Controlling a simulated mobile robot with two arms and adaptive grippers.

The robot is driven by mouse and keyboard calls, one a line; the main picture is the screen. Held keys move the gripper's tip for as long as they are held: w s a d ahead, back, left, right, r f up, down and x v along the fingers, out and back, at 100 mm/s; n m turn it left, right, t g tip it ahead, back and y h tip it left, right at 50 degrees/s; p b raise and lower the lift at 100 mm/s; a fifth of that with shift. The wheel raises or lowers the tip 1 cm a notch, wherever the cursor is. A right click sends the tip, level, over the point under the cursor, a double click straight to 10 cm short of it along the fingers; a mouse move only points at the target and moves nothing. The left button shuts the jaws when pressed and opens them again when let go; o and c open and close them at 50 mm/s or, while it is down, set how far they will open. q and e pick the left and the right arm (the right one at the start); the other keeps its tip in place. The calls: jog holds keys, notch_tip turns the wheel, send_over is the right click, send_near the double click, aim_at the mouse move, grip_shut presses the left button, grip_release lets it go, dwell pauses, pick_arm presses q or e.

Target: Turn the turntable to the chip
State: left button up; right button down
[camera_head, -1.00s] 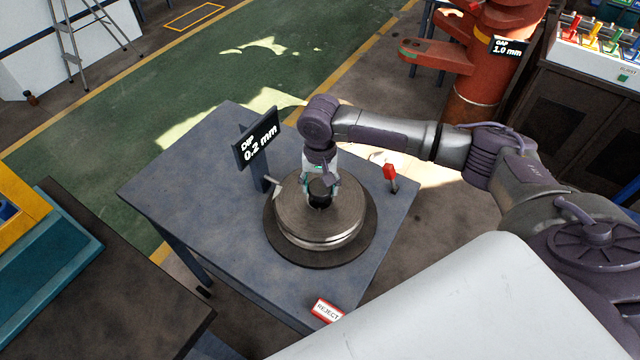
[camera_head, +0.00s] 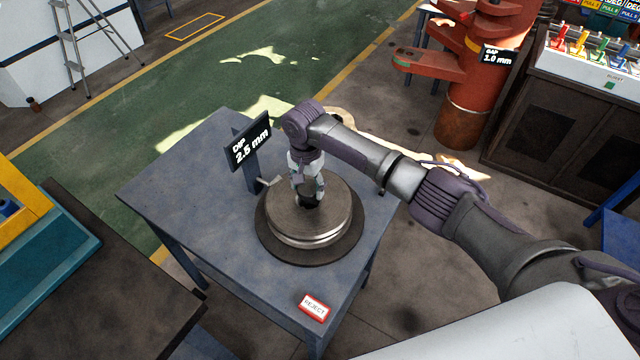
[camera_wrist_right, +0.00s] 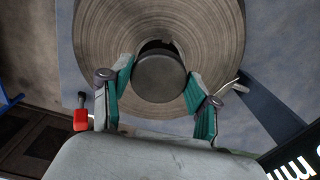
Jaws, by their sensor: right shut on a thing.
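The turntable (camera_head: 333,218) is a round grey metal disc on a wider dark base, on a blue-grey table. My right gripper (camera_head: 309,197) points down at its centre. In the right wrist view its two teal-padded fingers are shut on the dark round knob (camera_wrist_right: 160,80) in the middle of the ringed turntable (camera_wrist_right: 215,45). A small metal pointer (camera_head: 268,182) sits at the disc's far left edge. The dark sign (camera_head: 250,145) behind it reads 2.5 mm. I cannot make out a chip on the disc. My left gripper is not in view.
A red REJECT label (camera_head: 313,307) lies near the table's front corner. A dark bench (camera_head: 110,290) stands at left. An orange machine (camera_head: 470,60) stands behind at right.

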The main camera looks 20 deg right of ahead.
jog(key=shift+d, duration=0.1)
jog(key=c, duration=0.6)
grip_release()
jog(key=o, duration=0.3)
jog(key=shift+o, duration=0.2)
jog(key=shift+r, duration=0.3)
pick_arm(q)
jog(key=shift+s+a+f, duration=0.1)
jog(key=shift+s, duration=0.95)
pick_arm(e)
notch_tip(320, 180, up, 12)
jog(key=shift+f, duration=0.25)
jog(key=shift+f, duration=0.15)
